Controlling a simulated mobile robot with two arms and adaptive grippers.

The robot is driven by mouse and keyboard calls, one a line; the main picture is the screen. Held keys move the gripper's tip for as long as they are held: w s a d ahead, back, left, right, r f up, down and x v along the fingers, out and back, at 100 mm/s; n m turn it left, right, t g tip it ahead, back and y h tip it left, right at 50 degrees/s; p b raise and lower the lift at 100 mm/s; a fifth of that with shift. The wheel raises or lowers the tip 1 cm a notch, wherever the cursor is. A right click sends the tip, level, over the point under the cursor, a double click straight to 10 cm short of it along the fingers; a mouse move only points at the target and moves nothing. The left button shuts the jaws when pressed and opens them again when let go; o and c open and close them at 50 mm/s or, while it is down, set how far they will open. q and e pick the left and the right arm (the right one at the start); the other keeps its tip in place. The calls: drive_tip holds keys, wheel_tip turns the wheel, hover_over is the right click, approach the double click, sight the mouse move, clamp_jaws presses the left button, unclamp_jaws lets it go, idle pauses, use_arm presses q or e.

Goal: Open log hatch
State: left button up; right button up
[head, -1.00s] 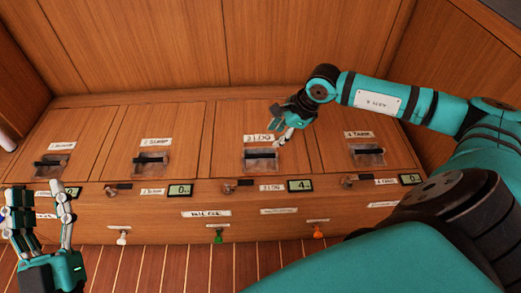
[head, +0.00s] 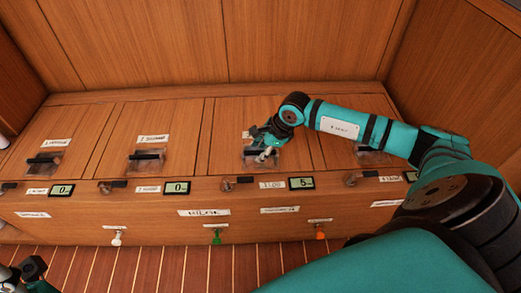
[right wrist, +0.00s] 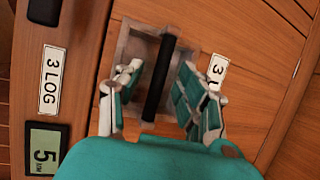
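The log hatch (head: 228,140) is the third wooden lid from the left and lies closed. Its label (right wrist: 49,80) reads "3 LOG" in the right wrist view. Its black bar handle (right wrist: 158,80) crosses a clear recessed cup (right wrist: 133,48). My right gripper (head: 264,150) is at this handle and hides part of it. In the right wrist view my right gripper (right wrist: 160,92) is open, with fingers on both sides of the bar and gaps between. My left gripper (head: 30,272) is cut off at the bottom left corner, and its fingers cannot be made out.
Other closed hatches with similar handles lie to the left (head: 150,155) and right. On the front panel a display (head: 301,183) reads 5 beside a small latch (head: 237,182). White (head: 116,238), green (head: 216,238) and orange (head: 320,234) knobs sit below. A wooden wall stands behind.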

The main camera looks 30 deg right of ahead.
clamp_jaws()
drive_tip(key=shift+r, duration=0.15)
idle(0.4)
